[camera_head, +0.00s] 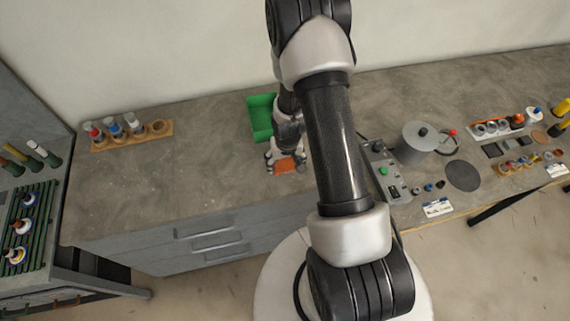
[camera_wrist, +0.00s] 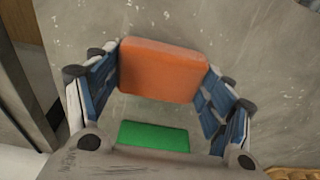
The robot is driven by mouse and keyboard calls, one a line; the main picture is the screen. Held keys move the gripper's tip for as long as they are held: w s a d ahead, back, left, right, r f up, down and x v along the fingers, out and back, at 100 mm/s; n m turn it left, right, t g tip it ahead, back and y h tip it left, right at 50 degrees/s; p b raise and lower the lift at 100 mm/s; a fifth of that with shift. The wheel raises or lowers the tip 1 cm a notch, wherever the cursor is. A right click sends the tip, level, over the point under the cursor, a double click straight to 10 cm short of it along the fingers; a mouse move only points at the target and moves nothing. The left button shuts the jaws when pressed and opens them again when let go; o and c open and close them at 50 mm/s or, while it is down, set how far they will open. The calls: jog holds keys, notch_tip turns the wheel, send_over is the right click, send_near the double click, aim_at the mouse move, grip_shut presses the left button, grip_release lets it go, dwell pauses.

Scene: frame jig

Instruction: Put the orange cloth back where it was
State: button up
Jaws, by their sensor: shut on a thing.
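The orange cloth (camera_head: 286,167) shows as a small flat orange patch between my gripper's fingers (camera_head: 285,160) near the front of the grey bench. In the wrist view the cloth (camera_wrist: 162,70) is a folded, thick rectangular pad. My gripper (camera_wrist: 162,82) is shut on it, with one blue-and-grey finger against each side. I cannot tell whether the cloth touches the bench top or hangs just above it. A green open tray (camera_head: 261,118) stands behind my gripper, partly hidden by my arm. A green patch (camera_wrist: 155,136) also shows below the cloth in the wrist view.
A wooden rack (camera_head: 131,136) with several bottles stands at the back left. A control box (camera_head: 384,171), a grey pot (camera_head: 415,144) and a dark disc (camera_head: 463,176) lie to the right. The bench top (camera_head: 190,180) between the rack and my gripper is clear.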

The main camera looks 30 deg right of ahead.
jog(key=shift+r, duration=0.1)
jog(key=shift+f, duration=0.2)
jog(key=o, duration=1)
jog(key=shift+r, duration=0.1)
